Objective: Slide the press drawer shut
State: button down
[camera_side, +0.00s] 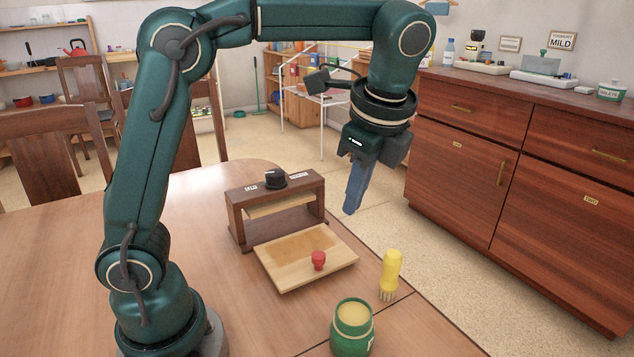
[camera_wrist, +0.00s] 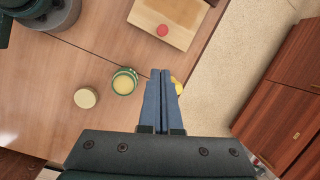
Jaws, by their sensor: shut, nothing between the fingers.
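The press (camera_side: 234,217) is a dark wooden frame with a black knob on top, standing on the table. Its pale wooden drawer (camera_side: 285,275) sticks well out of the front, with a red knob (camera_side: 318,261) near its front edge. The drawer (camera_wrist: 150,14) and red knob (camera_wrist: 162,30) also show at the top of the wrist view, where the press frame is out of sight. My gripper (camera_side: 350,211) is shut and empty, its blue fingers pointing down in the air, apart from the drawer. The fingers (camera_wrist: 160,73) show pressed together in the wrist view.
An open green jar (camera_side: 350,340) with yellowish contents and a yellow brush (camera_side: 390,268) stand in front of the drawer, near the table edge. A round cream lid (camera_wrist: 85,97) lies beside the jar. A wooden dresser (camera_side: 470,150) stands across the floor at right.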

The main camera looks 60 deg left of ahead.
jog(key=shift+m+g+y, duration=0.4)
jog(key=shift+m+g, duration=0.3)
jog(key=f, duration=1)
jog(key=w+a+f, duration=0.1)
jog(key=f, duration=0.4)
jog(key=shift+a+f, duration=0.1)
jog(key=shift+f, duration=0.05)
jog(key=shift+s+a+r, duration=0.1)
jog(key=shift+s+a, duration=0.05)
jog(key=shift+a, duration=0.5)
jog(key=shift+s+a+r, duration=0.1)
jog(key=shift+s+a, duration=0.05)
jog(key=shift+a, duration=0.45)
jog(key=shift+s+a, duration=0.15)
jog(key=shift+a, duration=0.45)
jog(key=shift+a, duration=0.1)
send_over(295, 238)
jog(key=d, duration=0.2)
jog(key=shift+w, duration=0.25)
